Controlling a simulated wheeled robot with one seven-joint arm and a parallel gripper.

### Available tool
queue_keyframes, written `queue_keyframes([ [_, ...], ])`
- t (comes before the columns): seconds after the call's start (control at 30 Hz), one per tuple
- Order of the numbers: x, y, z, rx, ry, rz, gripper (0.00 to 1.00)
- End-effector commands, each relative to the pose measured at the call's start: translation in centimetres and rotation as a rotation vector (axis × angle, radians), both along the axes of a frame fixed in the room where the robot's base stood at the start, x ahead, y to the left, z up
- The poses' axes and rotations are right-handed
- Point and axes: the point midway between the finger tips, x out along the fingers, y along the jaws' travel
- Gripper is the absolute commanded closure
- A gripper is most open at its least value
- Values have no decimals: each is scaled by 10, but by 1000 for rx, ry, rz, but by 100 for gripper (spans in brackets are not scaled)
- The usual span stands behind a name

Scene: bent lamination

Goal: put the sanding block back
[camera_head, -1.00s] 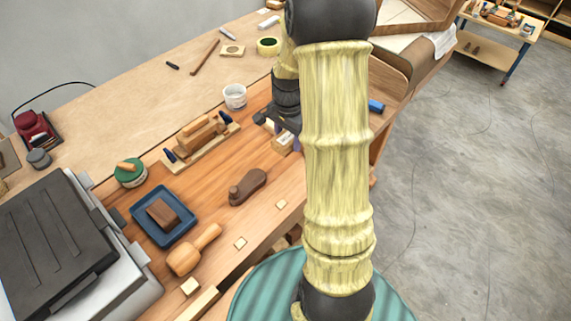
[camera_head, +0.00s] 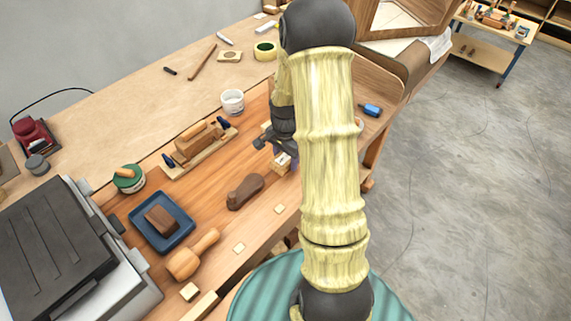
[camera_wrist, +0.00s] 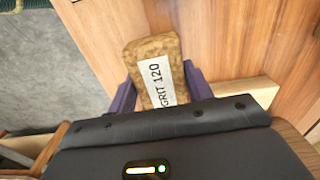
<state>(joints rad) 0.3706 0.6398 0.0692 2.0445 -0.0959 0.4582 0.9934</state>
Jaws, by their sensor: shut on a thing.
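The sanding block (camera_wrist: 152,55) is a speckled cork-brown block with a white label reading "GRIT 120". In the wrist view it sits between the two purple fingers of my gripper (camera_wrist: 160,92), which is shut on it. In the head view the block (camera_head: 281,163) shows as a small pale piece under my dark gripper (camera_head: 284,158), over the workbench's right part. My arm hides part of the gripper and the bench behind it. I cannot tell whether the block touches the bench top.
A blue-handled tool (camera_head: 371,110) lies at the right.

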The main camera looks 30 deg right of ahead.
Motion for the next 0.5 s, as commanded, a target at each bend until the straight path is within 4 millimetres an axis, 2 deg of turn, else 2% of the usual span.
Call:
queue_keyframes([
  [0.23,-1,0,-31,1,5,0,71],
  [0.5,0,0,-34,1,1,0,71],
])
